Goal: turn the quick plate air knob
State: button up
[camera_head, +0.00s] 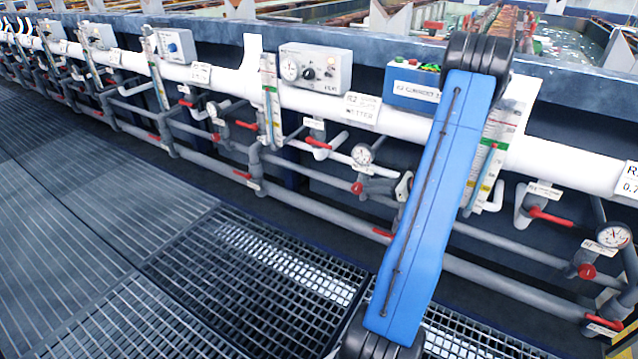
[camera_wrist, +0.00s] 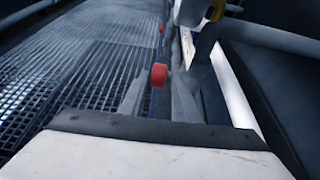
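My gripper (camera_wrist: 159,98) is open. Its two grey fingers stand apart, and the knob shows between or just beyond their tips; I cannot tell whether they touch it. In the head view my gripper is not visible, and my blue arm link covers part of the pipes. Similar red knobs show there below gauges, one left of my arm (camera_head: 357,188) and one at the right (camera_head: 586,271). I cannot read which label names the quick plate air knob.
White and grey pipes (camera_head: 575,166) with red-handled valves run along the tank front. A grey control box (camera_head: 320,73) and a blue box (camera_head: 413,86) sit above. Grey floor grating (camera_head: 110,210) lies clear at the left. A pale pipe (camera_wrist: 275,37) crosses the wrist view's upper right.

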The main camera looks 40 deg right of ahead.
jog(key=a+r+n+g+y, duration=0.1)
jog(key=a+r+n, duration=0.3)
jog(key=a, duration=0.4)
jog(key=s+a+r+n+g+y, duration=0.1)
jog(key=a+r+n+g, duration=0.2)
jog(key=a, duration=0.6)
jog(key=a+r+n+g, duration=0.3)
jog(key=a+r+n, duration=0.3)
jog(key=a, duration=0.3)
jog(key=shift+s+a+r+y, duration=0.25)
jog(key=shift+r+y, duration=0.15)
jog(key=shift+r, duration=0.45)
jog(key=m+t+h, duration=0.3)
jog(key=m+t, duration=0.4)
jog(key=m, duration=0.6)
send_near(358, 187)
jog(key=w+f, duration=0.2)
jog(key=w, duration=0.1)
jog(key=shift+x, duration=3.95)
jog(key=shift+d+f, duration=0.1)
jog(key=shift+d, duration=0.05)
